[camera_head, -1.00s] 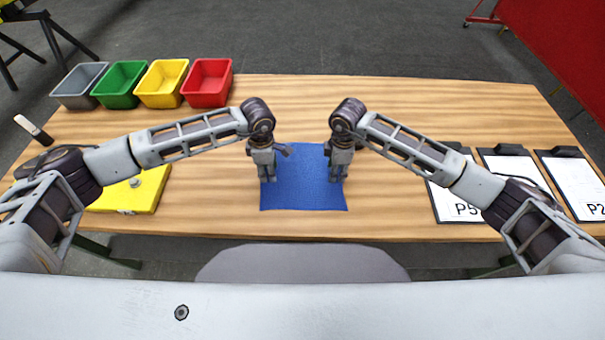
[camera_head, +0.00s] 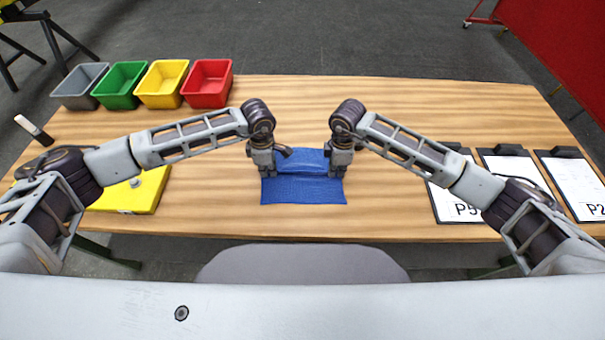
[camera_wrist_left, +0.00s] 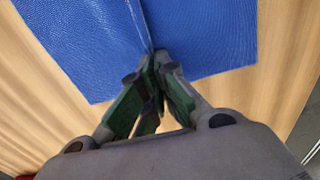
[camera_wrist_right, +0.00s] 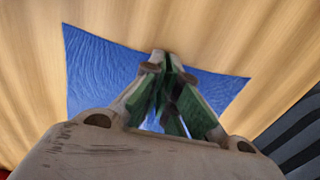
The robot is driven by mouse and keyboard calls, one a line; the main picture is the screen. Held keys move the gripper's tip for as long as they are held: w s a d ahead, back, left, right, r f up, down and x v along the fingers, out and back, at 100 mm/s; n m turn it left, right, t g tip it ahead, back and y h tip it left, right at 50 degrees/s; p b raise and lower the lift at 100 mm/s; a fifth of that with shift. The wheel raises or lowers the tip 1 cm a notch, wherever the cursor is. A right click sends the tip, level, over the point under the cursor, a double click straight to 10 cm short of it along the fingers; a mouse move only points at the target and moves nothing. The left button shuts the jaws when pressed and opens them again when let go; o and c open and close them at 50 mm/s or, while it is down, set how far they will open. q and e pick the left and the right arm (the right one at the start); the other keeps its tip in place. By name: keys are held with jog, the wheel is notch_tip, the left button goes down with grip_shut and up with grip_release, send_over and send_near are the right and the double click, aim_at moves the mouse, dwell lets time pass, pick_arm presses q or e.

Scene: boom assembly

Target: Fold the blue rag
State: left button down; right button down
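The blue rag (camera_head: 303,191) lies on the table in front of me, with a raised crease running across its middle between my two grippers. My left gripper (camera_head: 268,175) is at the rag's left edge. In the left wrist view its fingertips (camera_wrist_left: 153,60) are together on the crease of the rag (camera_wrist_left: 85,45). My right gripper (camera_head: 338,175) is at the rag's right edge. In the right wrist view its fingertips (camera_wrist_right: 165,62) are together at the rag (camera_wrist_right: 100,75), whose pinched part is mostly hidden by the fingers.
Grey (camera_head: 80,100), green (camera_head: 120,100), yellow (camera_head: 162,100) and red (camera_head: 207,100) bins stand at the back left. A yellow case (camera_head: 145,195) lies on the left. Clipboards (camera_head: 510,178) lie on the right. The wooden table (camera_head: 400,100) behind the rag is clear.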

pick_arm(q)
jog(key=shift+r, duration=0.1)
pick_arm(e)
jog(key=shift+r, duration=0.1)
dwell(0.4)
